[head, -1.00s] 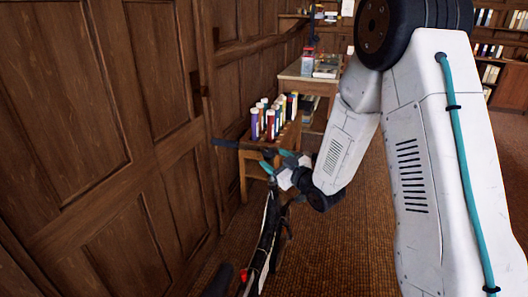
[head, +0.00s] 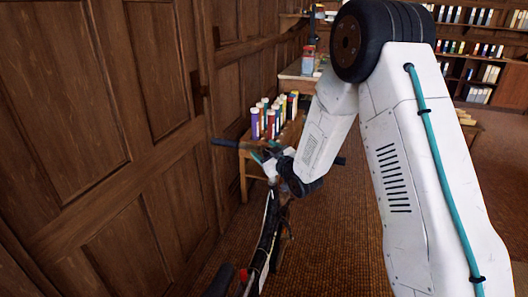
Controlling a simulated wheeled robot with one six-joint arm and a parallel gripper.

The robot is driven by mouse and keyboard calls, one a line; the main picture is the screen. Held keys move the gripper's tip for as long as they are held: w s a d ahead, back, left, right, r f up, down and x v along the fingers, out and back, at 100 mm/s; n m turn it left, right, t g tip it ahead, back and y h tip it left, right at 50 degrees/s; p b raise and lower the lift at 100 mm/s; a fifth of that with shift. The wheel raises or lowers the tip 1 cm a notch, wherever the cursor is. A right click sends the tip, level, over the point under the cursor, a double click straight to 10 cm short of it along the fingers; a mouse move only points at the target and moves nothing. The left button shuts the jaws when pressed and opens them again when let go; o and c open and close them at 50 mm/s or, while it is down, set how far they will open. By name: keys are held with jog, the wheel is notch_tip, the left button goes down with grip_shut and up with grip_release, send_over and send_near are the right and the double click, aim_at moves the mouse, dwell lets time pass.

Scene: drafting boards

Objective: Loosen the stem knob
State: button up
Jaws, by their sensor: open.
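A dark bicycle-like vehicle (head: 268,232) stands near the panelled wall, seen from behind and above, with a red part (head: 243,273) at its near end. Its handlebar's left end (head: 228,143) shows left of my gripper, and the right end (head: 340,161) shows past my forearm. My gripper (head: 262,154) is at the middle of the handlebar, pointing left, its teal fingers open. Whether the fingers touch anything is too small to tell. The stem knob cannot be made out; my gripper and wrist cover the stem area.
A small wooden stand (head: 246,168) with several coloured tubes (head: 268,119) is just behind the handlebar. The wooden wall (head: 100,150) is close on the left. A table (head: 295,75) and bookshelves (head: 480,70) stand farther back. Brown carpet (head: 350,240) is open right of the vehicle.

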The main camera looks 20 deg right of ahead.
jog(key=c, duration=1)
jog(key=shift+o, duration=0.2)
jog(key=shift+a, duration=0.1)
jog(key=shift+n+y, duration=0.3)
jog(key=n+g+y, duration=0.5)
jog(key=shift+s+a+f, duration=0.1)
jog(key=shift+s+a, duration=0.1)
jog(key=n+g, duration=0.1)
jog(key=g, duration=0.1)
jog(key=n+g+y, duration=0.1)
jog(key=n+g, duration=0.1)
jog(key=n+g+y, duration=0.1)
jog(key=n+g, duration=0.1)
jog(key=shift+s+a+f, duration=0.1)
jog(key=shift+s+a, duration=0.05)
jog(key=shift+s, duration=0.15)
jog(key=shift+y, duration=0.3)
jog(key=o, duration=1)
jog(key=shift+c, duration=0.2)
